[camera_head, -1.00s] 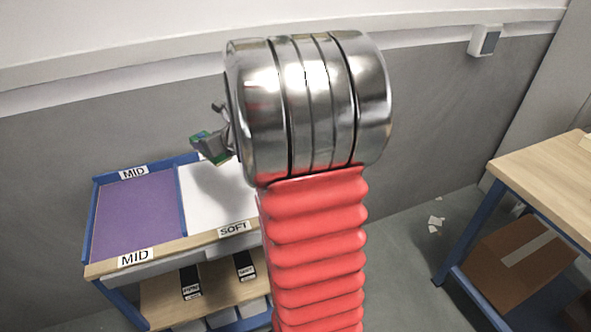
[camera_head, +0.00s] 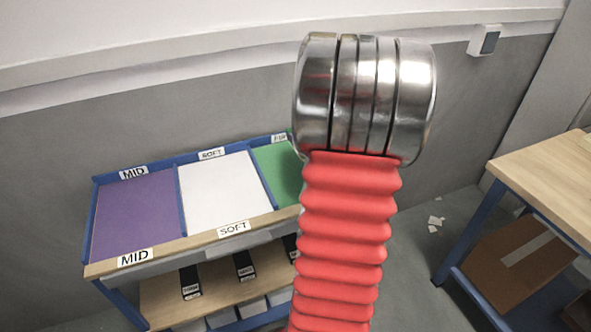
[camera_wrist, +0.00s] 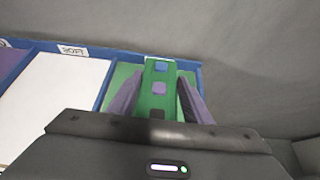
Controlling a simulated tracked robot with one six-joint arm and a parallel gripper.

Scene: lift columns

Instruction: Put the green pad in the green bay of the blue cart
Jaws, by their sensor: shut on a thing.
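The blue cart (camera_head: 188,205) stands at the left in the head view, with purple, white and green bays on its top. The green bay (camera_head: 279,172) is at the cart's right end, partly hidden behind my red arm. In the wrist view the green bay (camera_wrist: 122,80) lies beyond my gripper. My gripper (camera_wrist: 159,88) is shut on the green pad (camera_wrist: 160,74), which shows small blue and purple squares on its face. From this view the pad overlaps the green bay; its height above the bay is unclear. Gripper and pad are hidden in the head view.
The white bay (camera_head: 224,190) and purple bay (camera_head: 136,216) look empty. A lower shelf (camera_head: 215,280) holds dark labelled items. A wooden table (camera_head: 545,180) with a cardboard box (camera_head: 519,262) beneath stands at the right. The grey wall (camera_head: 150,130) is behind the cart.

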